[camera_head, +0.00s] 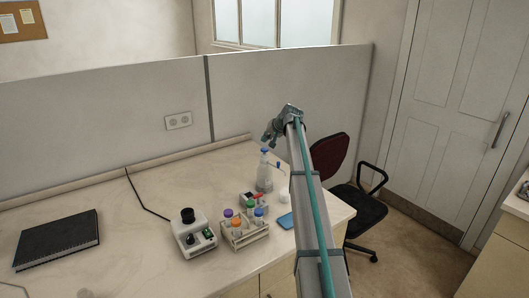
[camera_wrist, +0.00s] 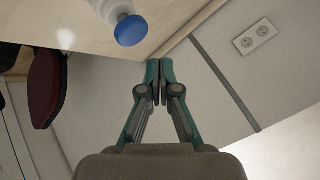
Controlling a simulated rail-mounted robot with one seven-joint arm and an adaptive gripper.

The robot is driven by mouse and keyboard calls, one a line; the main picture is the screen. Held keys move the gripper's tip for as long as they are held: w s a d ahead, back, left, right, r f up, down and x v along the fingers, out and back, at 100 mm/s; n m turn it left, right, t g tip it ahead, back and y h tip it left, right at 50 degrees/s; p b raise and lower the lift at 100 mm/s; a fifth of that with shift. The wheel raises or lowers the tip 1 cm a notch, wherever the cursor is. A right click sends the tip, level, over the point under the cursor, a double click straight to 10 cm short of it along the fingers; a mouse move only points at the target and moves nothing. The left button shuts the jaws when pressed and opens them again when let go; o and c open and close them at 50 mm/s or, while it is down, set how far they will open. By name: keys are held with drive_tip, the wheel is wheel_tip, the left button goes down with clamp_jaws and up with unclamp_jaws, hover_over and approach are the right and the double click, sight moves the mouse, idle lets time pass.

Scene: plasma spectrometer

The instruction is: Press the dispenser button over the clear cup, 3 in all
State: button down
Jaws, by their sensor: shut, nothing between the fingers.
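The dispenser (camera_head: 264,178) is a clear bottle standing on the bench, with a blue button (camera_head: 265,150) on top and a side spout with a blue tip (camera_head: 278,165). The wrist view shows the blue button (camera_wrist: 131,31) at the top, left of my fingertips and apart from them. My gripper (camera_head: 267,139) is above the dispenser, fingers angled down; the gap to the button is hard to judge. My gripper (camera_wrist: 160,64) is shut and empty. A faint pale shape (camera_head: 284,196) below the spout looks like the clear cup, partly beside my arm.
A rack of colour-capped vials (camera_head: 243,236), a small black-topped device (camera_head: 196,240), a blue flat item (camera_head: 286,221) and a black notebook (camera_head: 57,240) lie on the bench. A partition (camera_head: 100,115) stands behind. A chair (camera_head: 358,208) is to the right.

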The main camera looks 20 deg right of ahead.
sight(266, 149)
drive_tip(key=shift+f+b, duration=0.3)
drive_tip(key=shift+f, duration=0.65)
idle(0.7)
drive_tip(key=shift+f, duration=0.45)
drive_tip(key=shift+f+b, duration=0.65)
drive_tip(key=shift+f, duration=0.15)
idle(0.9)
drive_tip(key=shift+r, duration=0.15)
idle(0.3)
drive_tip(key=shift+r+p, duration=0.35)
drive_tip(key=shift+r, duration=0.75)
drive_tip(key=shift+r, duration=0.15)
drive_tip(key=shift+r+p, duration=0.75)
drive_tip(key=shift+r, duration=1.6)
